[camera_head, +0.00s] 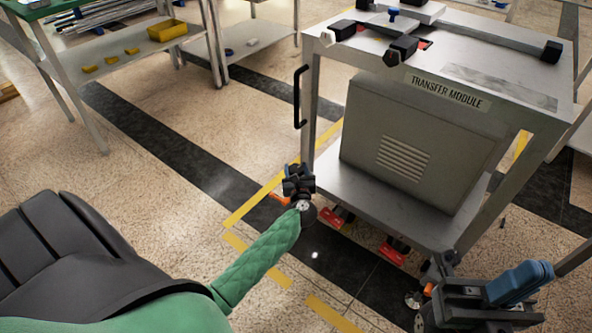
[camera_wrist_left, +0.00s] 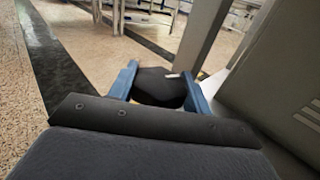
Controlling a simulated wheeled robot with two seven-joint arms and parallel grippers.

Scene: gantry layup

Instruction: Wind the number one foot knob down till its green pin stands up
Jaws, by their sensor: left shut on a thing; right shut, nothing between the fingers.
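The transfer module cart (camera_head: 455,150), a grey frame labelled TRANSFER MODULE, stands at the right in the head view. My left gripper (camera_head: 298,180) is low at the cart's near left leg. In the left wrist view its two blue fingers (camera_wrist_left: 160,88) are shut on the sides of a black knob (camera_wrist_left: 158,82) with a white mark on top. The gripper hides the knob in the head view. I see no green pin in either view; that foot is largely hidden. My right gripper (camera_head: 520,283), black with blue fingers, is shut and empty at the lower right.
Red-orange parts (camera_head: 395,252) show under the cart's lower shelf. A black handle (camera_head: 299,97) sticks out from its left post. A workbench with a yellow bin (camera_head: 167,30) stands at the upper left. The floor left of the cart is clear.

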